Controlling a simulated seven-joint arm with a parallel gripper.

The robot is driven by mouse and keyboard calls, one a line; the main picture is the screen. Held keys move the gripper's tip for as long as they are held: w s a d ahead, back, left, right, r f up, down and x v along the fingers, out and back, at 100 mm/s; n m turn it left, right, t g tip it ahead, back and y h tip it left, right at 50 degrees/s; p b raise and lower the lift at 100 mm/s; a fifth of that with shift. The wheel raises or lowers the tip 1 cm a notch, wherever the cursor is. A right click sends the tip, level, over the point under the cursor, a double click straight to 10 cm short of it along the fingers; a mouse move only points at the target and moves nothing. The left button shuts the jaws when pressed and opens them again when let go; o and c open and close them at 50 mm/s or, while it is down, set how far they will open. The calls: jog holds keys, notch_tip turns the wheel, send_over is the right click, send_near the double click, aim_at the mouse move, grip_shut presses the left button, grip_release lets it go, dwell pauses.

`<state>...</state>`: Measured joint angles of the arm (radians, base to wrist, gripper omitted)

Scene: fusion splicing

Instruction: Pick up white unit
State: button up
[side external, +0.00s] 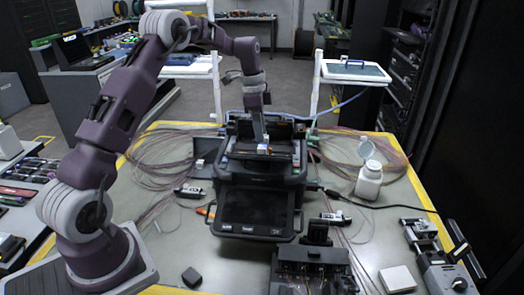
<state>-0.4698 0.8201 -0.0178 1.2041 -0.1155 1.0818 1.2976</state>
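My arm reaches over the table, and my gripper (262,138) points down at the top of the black fusion splicer (258,180). The fingers are small and dark against the splicer, so I cannot tell whether they are open or shut. A small white and blue piece (263,148) shows at or just below the fingertips; contact is unclear. Other white things are a flat square block (397,279) at the front right and an upright bottle (369,181) with its lid open at the right. I cannot tell which one is the white unit.
Coiled thin fibers (165,160) lie on both sides of the splicer. A black device (312,268) stands at the front middle and a grey tool (442,272) at the front right. A black cable crosses the right side. The table's front left is mostly clear.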

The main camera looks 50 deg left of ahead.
aim_at(262, 146)
jog(key=f, duration=0.4)
jog(key=shift+d+f, duration=0.25)
jog(key=shift+w, duration=0.1)
grip_shut()
